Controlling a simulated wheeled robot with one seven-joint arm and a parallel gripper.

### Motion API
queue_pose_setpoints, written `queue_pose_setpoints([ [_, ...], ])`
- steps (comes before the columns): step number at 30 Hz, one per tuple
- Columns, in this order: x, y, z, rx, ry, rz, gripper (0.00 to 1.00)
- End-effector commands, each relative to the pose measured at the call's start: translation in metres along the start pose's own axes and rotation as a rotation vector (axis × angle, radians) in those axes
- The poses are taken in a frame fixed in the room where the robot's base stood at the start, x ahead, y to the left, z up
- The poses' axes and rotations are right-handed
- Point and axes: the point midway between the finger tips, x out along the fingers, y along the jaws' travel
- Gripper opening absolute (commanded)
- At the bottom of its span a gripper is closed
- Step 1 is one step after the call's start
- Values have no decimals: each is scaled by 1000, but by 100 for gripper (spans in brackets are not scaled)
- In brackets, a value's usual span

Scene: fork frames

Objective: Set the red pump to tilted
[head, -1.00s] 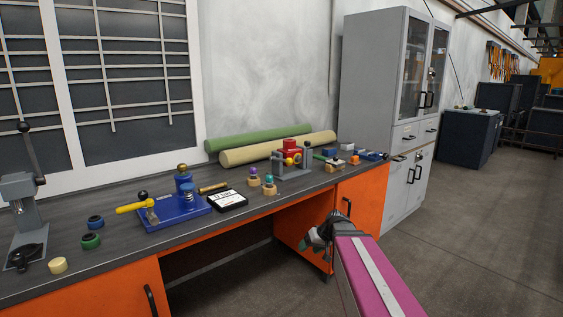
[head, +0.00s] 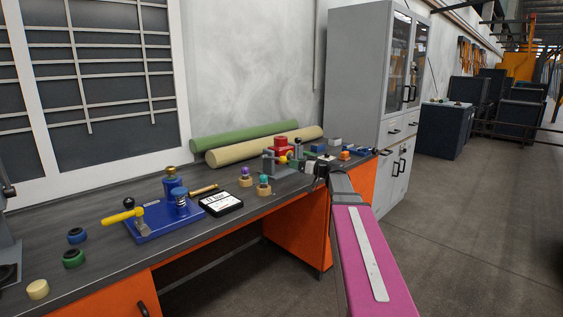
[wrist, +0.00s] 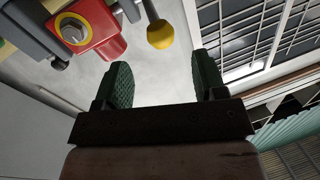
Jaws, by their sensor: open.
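The red pump (head: 283,147) stands at the back right of the bench, a red body in a grey frame with a yellow ball knob. In the wrist view the red body (wrist: 108,42) with a yellow-ringed bolt is close at upper left. The yellow ball (wrist: 160,35) hangs at the top middle on a grey rod. My gripper (wrist: 163,82) is open and empty, its dark green fingers spread below the ball and apart from it. In the head view my gripper (head: 315,170) is at the bench's front edge, right of the pump, and its fingers are hard to make out.
A blue device (head: 158,220) with a yellow handle stands left on the bench (head: 105,195). A black-framed display (head: 221,203), small knobbed pieces (head: 264,187) and blocks lie nearby. Green and cream rolls (head: 262,145) lie along the wall. A grey cabinet (head: 355,80) stands beyond the bench.

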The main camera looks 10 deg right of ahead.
Motion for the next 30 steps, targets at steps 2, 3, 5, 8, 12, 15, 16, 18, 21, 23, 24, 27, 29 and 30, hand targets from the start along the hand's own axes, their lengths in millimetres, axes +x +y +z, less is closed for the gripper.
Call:
queue_pose_setpoints([
  [2,18,2,0,0,-1,-2,64],
  [3,25,2,0,1,-1,-2,64],
  [5,36,1,0,1,-2,-2,64],
  [8,52,1,0,1,-2,-1,64],
  [12,69,1,0,1,-2,-1,64],
  [15,76,1,0,1,-2,0,64],
  [16,77,1,1,1,-2,0,64],
  [18,79,0,1,1,-2,0,64],
  [21,80,0,1,1,-2,0,64],
  [23,80,0,1,1,-2,0,64],
  [24,80,0,1,1,-2,0,64],
  [27,80,0,1,1,-2,0,58],
  [29,80,0,1,2,-2,0,38],
  [30,80,0,1,2,-2,0,25],
])
